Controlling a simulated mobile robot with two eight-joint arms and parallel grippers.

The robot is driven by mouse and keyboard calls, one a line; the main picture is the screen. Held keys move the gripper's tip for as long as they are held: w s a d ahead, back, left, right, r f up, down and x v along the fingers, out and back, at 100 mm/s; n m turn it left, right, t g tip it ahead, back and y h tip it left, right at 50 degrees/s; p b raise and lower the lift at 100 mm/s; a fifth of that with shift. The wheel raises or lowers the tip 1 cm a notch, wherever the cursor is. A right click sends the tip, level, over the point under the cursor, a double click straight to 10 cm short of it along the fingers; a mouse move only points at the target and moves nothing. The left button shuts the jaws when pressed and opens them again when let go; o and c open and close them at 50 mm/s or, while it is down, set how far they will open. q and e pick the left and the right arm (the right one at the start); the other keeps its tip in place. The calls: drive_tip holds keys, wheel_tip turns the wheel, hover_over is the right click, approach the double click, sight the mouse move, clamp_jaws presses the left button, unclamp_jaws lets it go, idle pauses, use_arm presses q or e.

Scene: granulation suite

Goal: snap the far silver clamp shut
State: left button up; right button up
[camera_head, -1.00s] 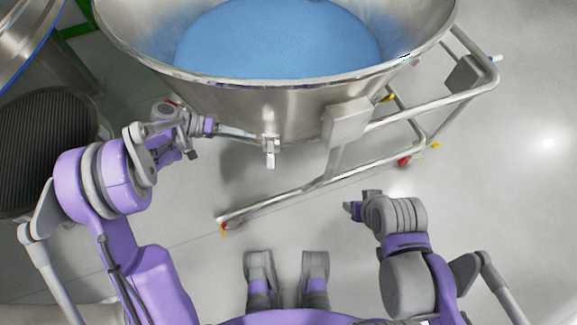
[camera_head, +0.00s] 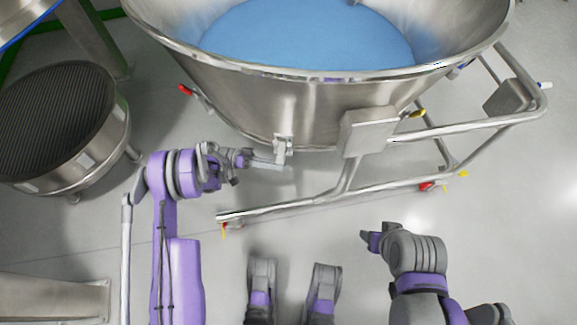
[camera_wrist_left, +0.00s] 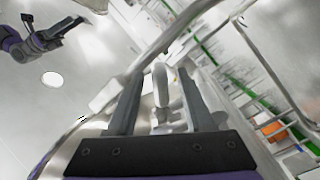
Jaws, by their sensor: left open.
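A silver clamp (camera_head: 283,146) sits on the front underside of the steel bowl (camera_head: 300,105); I cannot tell from here whether it is the far one. My left gripper (camera_head: 286,165) comes in from the left with its fingers at the clamp's lower end. In the left wrist view, the left gripper (camera_wrist_left: 160,105) is open, with a pale rounded lever-like part (camera_wrist_left: 160,85) showing between its fingers. I cannot tell whether they touch it. My right gripper (camera_head: 370,240) is apart from the bowl at the lower right; its jaws are too small to judge.
The bowl holds blue material (camera_head: 305,38). A tubular steel frame (camera_head: 300,205) with a grey box (camera_head: 366,132) runs below and right of the clamp. A round ribbed drum (camera_head: 60,120) stands at the left.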

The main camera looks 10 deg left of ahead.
use_arm(q)
drive_tip(key=shift+s+d, duration=0.1)
drive_tip(key=shift+d, duration=1.9)
clamp_jaws()
